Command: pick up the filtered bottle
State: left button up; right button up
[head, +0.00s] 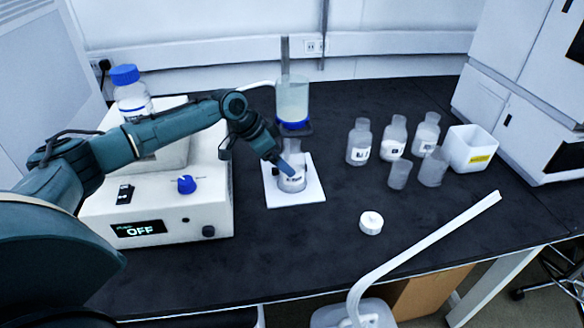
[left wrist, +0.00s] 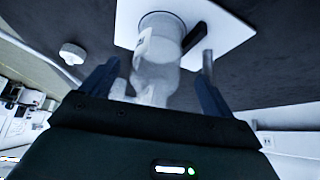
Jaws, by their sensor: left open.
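The filtered bottle (head: 293,178) is a clear labelled bottle standing upright on a white square plate (head: 312,193), below a filter funnel with a blue base (head: 293,105). My left gripper (head: 284,163) is at the bottle, with a finger showing in front of it. In the left wrist view, the bottle (left wrist: 160,50) lies between the two spread fingers of the left gripper (left wrist: 155,85), with a gap visible on the left side. The gripper is open, and contact on the right side is hard to tell. My right gripper is in neither view.
Several labelled bottles (head: 359,143) and two clear beakers (head: 399,174) stand to the right, next to a white bin (head: 470,149). A white cap (head: 370,222) lies in front. A pump box (head: 160,215) reading OFF stands left. A wash bottle spout (head: 420,245) rises at the front.

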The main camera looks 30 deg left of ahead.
pick_arm(q)
jog(key=x, duration=0.3)
jog(key=shift+w+d+f, duration=0.1)
jog(key=shift+d+f, duration=0.1)
jog(key=shift+f, duration=0.1)
jog(key=c, duration=1.2)
jog(key=shift+c, duration=0.4)
jog(key=shift+r, duration=0.2)
